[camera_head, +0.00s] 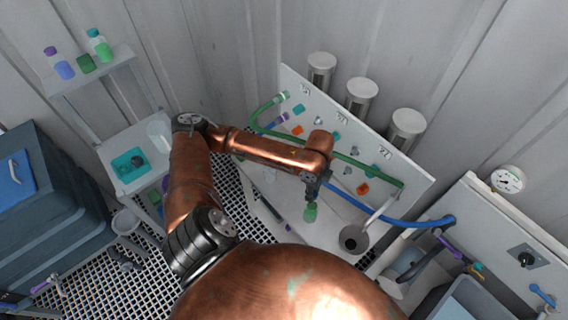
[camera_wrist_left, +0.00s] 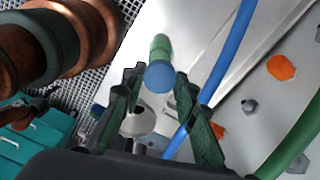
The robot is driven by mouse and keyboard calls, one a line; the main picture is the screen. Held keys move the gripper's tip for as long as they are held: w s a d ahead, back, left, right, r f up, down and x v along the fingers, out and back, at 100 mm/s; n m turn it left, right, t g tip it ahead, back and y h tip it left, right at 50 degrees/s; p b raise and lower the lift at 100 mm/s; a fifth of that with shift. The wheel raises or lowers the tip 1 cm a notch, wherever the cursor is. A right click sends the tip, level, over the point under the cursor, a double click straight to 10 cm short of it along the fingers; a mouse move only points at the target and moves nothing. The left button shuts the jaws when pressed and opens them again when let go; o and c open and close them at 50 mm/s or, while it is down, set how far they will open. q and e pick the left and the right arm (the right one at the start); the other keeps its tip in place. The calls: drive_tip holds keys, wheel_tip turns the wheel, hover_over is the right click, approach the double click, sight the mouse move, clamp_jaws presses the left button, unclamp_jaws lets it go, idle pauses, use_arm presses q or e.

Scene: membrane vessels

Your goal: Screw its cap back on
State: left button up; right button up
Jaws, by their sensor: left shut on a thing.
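My left gripper (camera_head: 312,196) hangs over the white sloped bench part, in front of the upright panel. It is shut on a small green piece (camera_head: 310,213), which points down below the fingertips. In the left wrist view the piece (camera_wrist_left: 159,46) shows a blue round end (camera_wrist_left: 160,77) between the dark fingers of the left gripper (camera_wrist_left: 160,95). I cannot tell whether this piece is the cap or a capped vessel. It looks clear of the bench in the head view. No open thread shows clearly. My right gripper is out of view.
The white panel (camera_head: 420,190) carries a green hose (camera_head: 345,158), a blue hose (camera_head: 400,221), orange knobs and small fittings. Steel cylinders (camera_head: 361,92) stand behind it. A grey cup (camera_head: 353,240) is right of the gripper. Bottles stand on the left shelf (camera_head: 115,60).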

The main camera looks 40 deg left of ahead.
use_arm(q)
drive_tip(key=w+d+r+n+b, duration=0.1)
drive_tip(key=w+d+r+n, duration=0.1)
drive_tip(key=d+r+n, duration=0.2)
drive_tip(key=w+d+r+n+b, duration=0.2)
drive_tip(key=w+d+r+n, duration=0.1)
drive_tip(key=r+n, duration=0.5)
drive_tip(key=n, duration=0.3)
drive_tip(key=shift+w+d+r, duration=0.15)
drive_tip(key=shift+d+r, duration=0.2)
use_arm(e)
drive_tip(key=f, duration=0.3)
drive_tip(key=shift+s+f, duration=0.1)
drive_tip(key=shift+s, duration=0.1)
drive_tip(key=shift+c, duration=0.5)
